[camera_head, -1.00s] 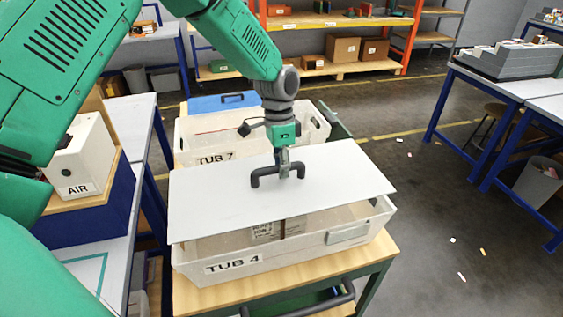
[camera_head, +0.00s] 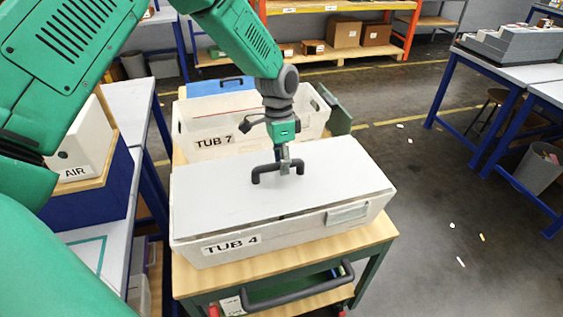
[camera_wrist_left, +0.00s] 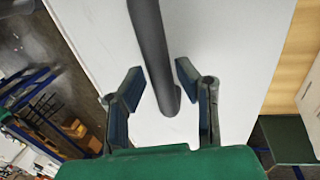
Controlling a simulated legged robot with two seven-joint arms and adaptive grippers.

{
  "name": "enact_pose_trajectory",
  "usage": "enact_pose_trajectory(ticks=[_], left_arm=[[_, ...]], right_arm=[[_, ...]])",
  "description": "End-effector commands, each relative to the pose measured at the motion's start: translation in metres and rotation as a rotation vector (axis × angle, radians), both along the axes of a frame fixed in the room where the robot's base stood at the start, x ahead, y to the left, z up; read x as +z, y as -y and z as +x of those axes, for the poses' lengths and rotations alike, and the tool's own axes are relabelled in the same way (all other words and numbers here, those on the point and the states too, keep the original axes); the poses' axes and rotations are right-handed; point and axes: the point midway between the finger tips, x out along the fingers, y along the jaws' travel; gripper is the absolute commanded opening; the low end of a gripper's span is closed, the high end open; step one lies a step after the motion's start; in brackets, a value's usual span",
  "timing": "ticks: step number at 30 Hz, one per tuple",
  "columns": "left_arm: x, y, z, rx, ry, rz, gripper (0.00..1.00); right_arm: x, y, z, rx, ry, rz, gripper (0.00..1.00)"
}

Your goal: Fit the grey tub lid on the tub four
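The grey tub lid (camera_head: 225,195) is a flat pale panel with a dark bar handle (camera_head: 258,175) on top. It lies level over the white tub four (camera_head: 290,228), labelled TUB 4, covering its opening. A thin dark gap shows under part of its front edge, so I cannot tell if it is fully seated. My left gripper (camera_head: 284,165) points down at the handle. The tub's inside is hidden. My right gripper is not in view.
Tub four stands on a wooden-topped green cart (camera_head: 335,245) with a dark push bar (camera_head: 300,290). The open tub seven (camera_head: 215,143) stands close behind. A box labelled AIR (camera_head: 80,145) is at the left. The floor to the right is mostly clear.

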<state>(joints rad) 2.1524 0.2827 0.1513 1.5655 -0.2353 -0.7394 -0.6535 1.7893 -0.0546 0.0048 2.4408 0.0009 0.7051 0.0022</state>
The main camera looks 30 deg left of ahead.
Motion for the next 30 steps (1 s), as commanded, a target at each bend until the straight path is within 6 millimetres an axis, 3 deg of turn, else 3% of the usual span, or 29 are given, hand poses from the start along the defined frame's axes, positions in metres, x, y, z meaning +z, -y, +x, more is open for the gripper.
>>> enact_pose_trajectory(ticks=[9,13,24,30], left_arm=[[0.000,-0.002,0.000,0.000,-0.001,-0.002,0.36],[0.008,-0.003,0.002,0.000,0.000,-0.001,0.36],[0.082,-0.011,0.012,0.000,0.004,0.000,0.36],[0.109,-0.014,0.016,-0.001,0.001,0.001,0.36]], right_arm=[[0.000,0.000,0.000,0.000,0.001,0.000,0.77],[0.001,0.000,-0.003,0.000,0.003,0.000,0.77],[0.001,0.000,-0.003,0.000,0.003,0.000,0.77],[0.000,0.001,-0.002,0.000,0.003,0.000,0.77]])
